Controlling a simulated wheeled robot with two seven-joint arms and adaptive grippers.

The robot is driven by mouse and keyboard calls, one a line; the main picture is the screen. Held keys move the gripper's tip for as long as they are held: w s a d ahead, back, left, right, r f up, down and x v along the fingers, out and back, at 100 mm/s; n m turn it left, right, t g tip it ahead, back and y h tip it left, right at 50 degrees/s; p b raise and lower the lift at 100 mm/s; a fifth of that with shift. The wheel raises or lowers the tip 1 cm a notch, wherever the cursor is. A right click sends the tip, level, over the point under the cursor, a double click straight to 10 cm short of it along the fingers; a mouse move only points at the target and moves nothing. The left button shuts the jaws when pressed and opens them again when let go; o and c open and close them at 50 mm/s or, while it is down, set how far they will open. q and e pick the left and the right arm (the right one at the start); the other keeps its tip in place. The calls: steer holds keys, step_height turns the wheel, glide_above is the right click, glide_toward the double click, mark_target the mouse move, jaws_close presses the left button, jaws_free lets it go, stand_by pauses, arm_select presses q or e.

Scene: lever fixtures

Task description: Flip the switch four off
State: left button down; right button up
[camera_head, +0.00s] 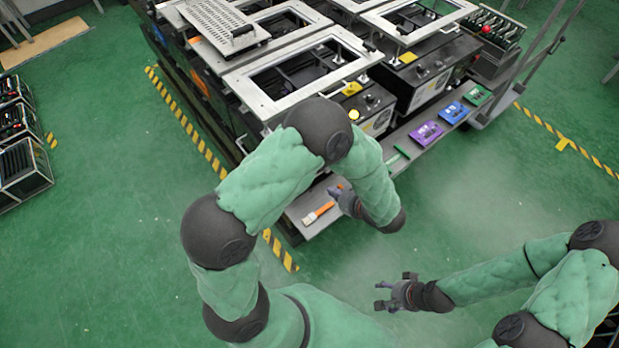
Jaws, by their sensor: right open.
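No switch is labelled four legibly in the head view. A box with several small red-tipped levers or knobs (494,27) stands at the far right end of the bench; they are too small to tell which are on or off. My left gripper (333,191) is over the bench's front shelf, close to an orange-handled brush (320,212); my forearm partly hides it, and its fingers are too small to read. My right gripper (381,293) is open and empty over the green floor, in front of the bench and away from it.
The grey front shelf (385,172) holds purple (427,133), blue (454,112) and green (478,95) panels. Behind it are black machine boxes (430,68) under pale metal frames (290,75). Black crates (20,165) stand at the left. The floor between is clear.

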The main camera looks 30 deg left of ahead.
arm_select(q)
steer(key=a+r+b+x, duration=0.1)
steer(key=b+x, duration=0.4)
steer(key=x, duration=0.8)
steer(key=shift+w+a, duration=0.25)
steer(key=shift+w, duration=0.1)
steer(key=shift+r, duration=0.15)
